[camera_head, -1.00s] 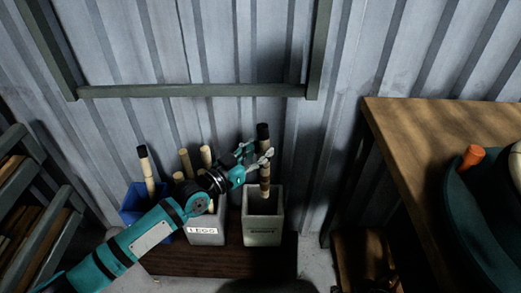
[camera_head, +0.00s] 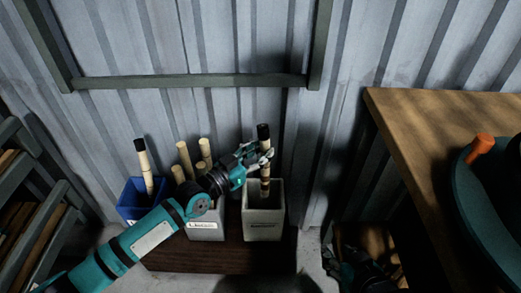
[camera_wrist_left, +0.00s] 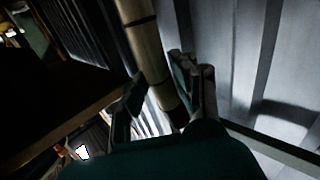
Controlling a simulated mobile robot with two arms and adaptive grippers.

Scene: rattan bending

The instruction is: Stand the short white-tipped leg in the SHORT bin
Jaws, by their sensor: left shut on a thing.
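My left gripper (camera_head: 262,159) is shut on an upright pale leg (camera_head: 265,172) with a black upper end and dark bands. The leg's lower part goes into the opening of the right-hand pale bin (camera_head: 263,222), whose small label is hard to read; its bottom end is hidden. No white tip shows. In the left wrist view the banded leg (camera_wrist_left: 144,55) runs between the fingers (camera_wrist_left: 160,100). A dark jointed shape low at the right looks like my right gripper (camera_head: 352,272); its fingers are unclear.
The middle pale bin (camera_head: 206,231) holds several plain poles. The blue bin (camera_head: 130,205) at left holds one black-topped pole (camera_head: 143,163). The bins stand on a dark board (camera_head: 215,259) before a corrugated wall. A wooden table (camera_head: 425,130) is at right, a rack (camera_head: 35,215) at left.

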